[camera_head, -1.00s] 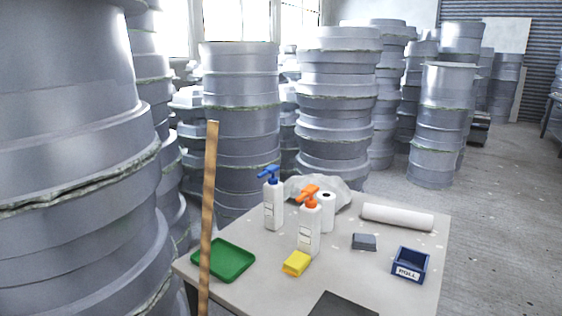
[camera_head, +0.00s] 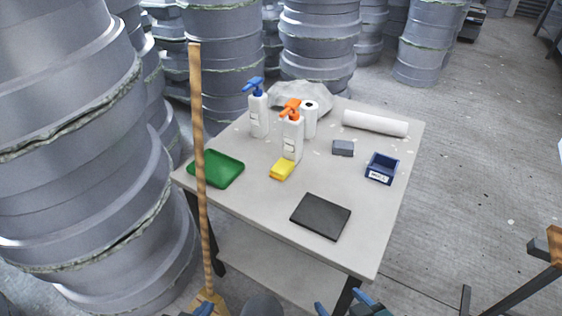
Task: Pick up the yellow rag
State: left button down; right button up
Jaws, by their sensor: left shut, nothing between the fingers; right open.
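The yellow rag (camera_head: 282,169) is a small folded block on the table (camera_head: 250,205). It lies just in front of the white bottle with the orange pump (camera_head: 293,138), and nothing covers it from this side. My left gripper (camera_head: 197,312) shows only as tips at the bottom edge, near the foot of the wooden pole; it is shut and empty. My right gripper (camera_head: 342,308) is at the bottom edge, below the table's front edge, open and empty. Both are well away from the rag.
A green tray (camera_head: 217,169) is left of the rag, a black flat pad (camera_head: 321,216) to its front right. A wooden pole (camera_head: 198,130) stands before the table's left side. A blue bin (camera_head: 381,168), grey block (camera_head: 343,148) and white roll (camera_head: 375,123) lie further right.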

aim_at(281, 170)
jog(key=i+j+u, duration=0.2)
jog(key=u, duration=0.3)
jog(key=i+u, duration=0.25)
jog(key=u, duration=0.2)
